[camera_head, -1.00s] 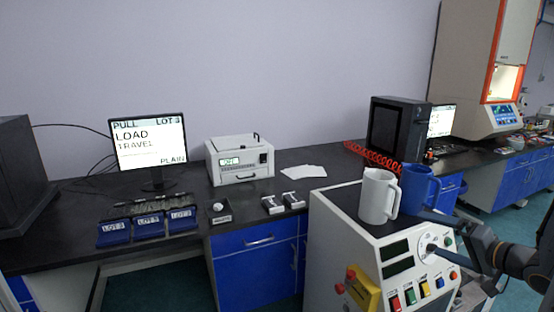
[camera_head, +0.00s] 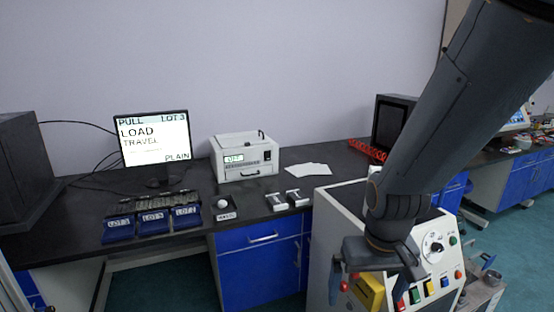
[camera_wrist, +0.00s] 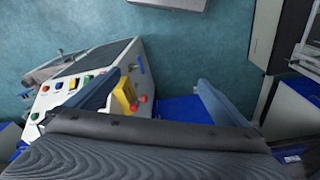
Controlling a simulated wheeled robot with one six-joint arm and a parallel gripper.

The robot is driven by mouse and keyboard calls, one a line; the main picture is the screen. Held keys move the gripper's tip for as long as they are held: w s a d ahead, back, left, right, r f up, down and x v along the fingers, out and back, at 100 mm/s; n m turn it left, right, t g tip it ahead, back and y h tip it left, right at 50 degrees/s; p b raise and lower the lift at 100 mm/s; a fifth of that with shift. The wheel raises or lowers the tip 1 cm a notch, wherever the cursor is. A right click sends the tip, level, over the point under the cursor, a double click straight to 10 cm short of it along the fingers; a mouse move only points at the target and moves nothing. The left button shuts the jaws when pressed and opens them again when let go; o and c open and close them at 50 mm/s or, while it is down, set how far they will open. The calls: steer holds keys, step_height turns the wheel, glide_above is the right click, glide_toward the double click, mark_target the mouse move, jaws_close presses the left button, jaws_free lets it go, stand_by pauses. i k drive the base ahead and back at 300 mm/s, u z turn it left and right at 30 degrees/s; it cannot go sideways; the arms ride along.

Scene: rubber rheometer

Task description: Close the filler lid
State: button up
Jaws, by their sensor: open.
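I cannot pick out a filler lid for certain in either view. The white control machine (camera_head: 322,225) stands at the front right, with a dark top, a dial, coloured buttons and a yellow box (camera_head: 371,289) on its front. My gripper (camera_head: 368,284) is open and empty, pointing down in front of this yellow box. In the wrist view my gripper (camera_wrist: 157,95) has its fingers wide apart; the machine (camera_wrist: 112,65) and yellow box (camera_wrist: 125,93) show beyond them, near the left finger. My arm hides much of the machine's top.
The black bench holds a monitor (camera_head: 154,139), a white instrument (camera_head: 244,156), blue lot bins (camera_head: 152,222), two small metal fixtures (camera_head: 287,199) and white sheets (camera_head: 308,169). Blue cabinets (camera_head: 258,262) stand below. Teal floor (camera_wrist: 190,70) is clear in the wrist view.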

mark_target(489, 261)
steer(key=z, duration=2.3)
steer(key=i, duration=1.05)
steer(key=z, duration=0.4)
steer(key=i, duration=0.9)
steer(key=u, duration=0.85)
steer(key=i, duration=0.6)
steer(key=u, duration=0.5)
